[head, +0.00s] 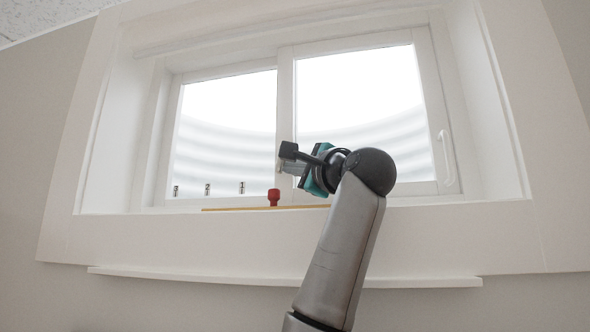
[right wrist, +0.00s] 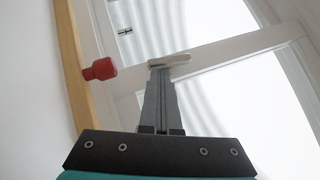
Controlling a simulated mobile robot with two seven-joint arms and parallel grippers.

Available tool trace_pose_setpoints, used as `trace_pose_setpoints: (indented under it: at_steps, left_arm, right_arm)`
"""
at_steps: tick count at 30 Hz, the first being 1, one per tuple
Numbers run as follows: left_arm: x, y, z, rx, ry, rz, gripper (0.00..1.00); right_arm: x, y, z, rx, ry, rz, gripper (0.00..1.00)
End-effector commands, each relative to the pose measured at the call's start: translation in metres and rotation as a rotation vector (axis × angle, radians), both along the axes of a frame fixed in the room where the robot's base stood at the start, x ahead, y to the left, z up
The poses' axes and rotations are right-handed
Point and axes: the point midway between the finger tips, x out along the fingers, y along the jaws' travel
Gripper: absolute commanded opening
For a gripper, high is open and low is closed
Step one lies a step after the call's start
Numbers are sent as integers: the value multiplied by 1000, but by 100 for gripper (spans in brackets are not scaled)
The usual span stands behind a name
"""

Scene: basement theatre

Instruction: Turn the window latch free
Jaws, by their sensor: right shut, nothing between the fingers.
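The window has two panes in a white frame (head: 284,100), with an upright bar between them. In the right wrist view a small pale lever (right wrist: 178,59), which looks like the latch, lies on that bar just beyond my fingertips. The fingers partly cover it, and I cannot tell if they touch it. My right gripper (head: 285,168) is at the middle bar, above the sill. In the right wrist view its fingers (right wrist: 160,72) are together with nothing between them. My left gripper is not in view.
A red knob-shaped object (head: 273,197) stands on the sill, below and left of my right gripper. A thin yellow strip (head: 235,208) lies along the sill. Several small dark marks (head: 207,189) sit low at the left pane. A white handle (head: 446,150) is on the right frame.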

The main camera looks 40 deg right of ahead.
Motion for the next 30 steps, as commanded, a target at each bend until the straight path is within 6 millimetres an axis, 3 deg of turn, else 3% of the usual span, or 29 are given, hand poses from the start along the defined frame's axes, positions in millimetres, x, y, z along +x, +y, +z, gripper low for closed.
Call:
trace_pose_setpoints:
  at_steps: [6,30]
  left_arm:
    - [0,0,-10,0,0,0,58]
    - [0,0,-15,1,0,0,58]
  right_arm:
    - [3,3,-7,-3,7,3,0]
    - [11,10,-12,-4,8,3,0]
